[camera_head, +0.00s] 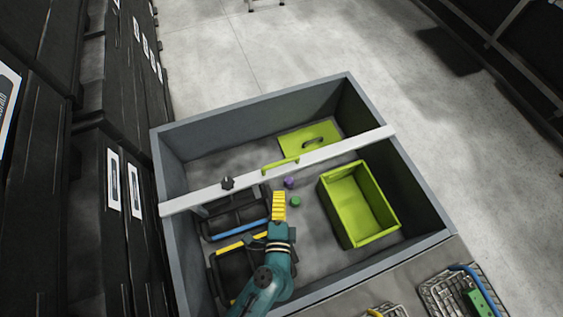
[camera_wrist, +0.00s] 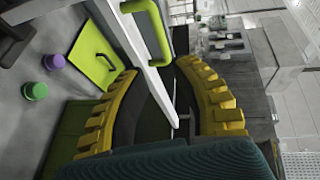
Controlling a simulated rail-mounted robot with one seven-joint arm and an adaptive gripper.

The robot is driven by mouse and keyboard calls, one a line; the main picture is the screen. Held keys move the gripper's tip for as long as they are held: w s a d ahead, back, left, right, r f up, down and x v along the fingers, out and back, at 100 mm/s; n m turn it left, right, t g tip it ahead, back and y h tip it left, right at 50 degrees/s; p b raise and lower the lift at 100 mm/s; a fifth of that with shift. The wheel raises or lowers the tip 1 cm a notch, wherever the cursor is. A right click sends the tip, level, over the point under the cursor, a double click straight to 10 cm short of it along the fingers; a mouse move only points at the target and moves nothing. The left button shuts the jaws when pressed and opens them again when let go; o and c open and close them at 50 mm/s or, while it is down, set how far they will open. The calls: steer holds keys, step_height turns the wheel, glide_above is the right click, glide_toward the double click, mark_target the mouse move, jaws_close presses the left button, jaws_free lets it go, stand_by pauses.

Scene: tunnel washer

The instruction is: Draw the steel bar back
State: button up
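The steel bar (camera_head: 330,152) is a long pale bar lying across the top of a grey open bin, over both side walls. It carries a yellow-green handle (camera_head: 281,163) near its middle and a black knob (camera_head: 228,183) to the left. My gripper (camera_head: 279,196) is on the near side of the bar, just below the handle in the head view. In the wrist view my gripper (camera_wrist: 157,70) is open, with its yellow fingers wide apart and empty. The bar (camera_wrist: 145,55) runs through the gap between them in the picture, and the handle (camera_wrist: 152,30) is beyond the fingertips.
The grey bin (camera_head: 250,110) holds a green lid (camera_head: 310,137) with a dark handle, a green box (camera_head: 333,205), a purple piece (camera_head: 289,182), a green piece (camera_head: 295,201) and black crates (camera_head: 234,218). Wire baskets (camera_head: 445,290) stand outside, lower right. Dark cabinets line the left.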

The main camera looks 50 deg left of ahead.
mark_target(281, 162)
steer(key=x, duration=1.3)
steer(key=shift+w, duration=0.15)
jaws_close()
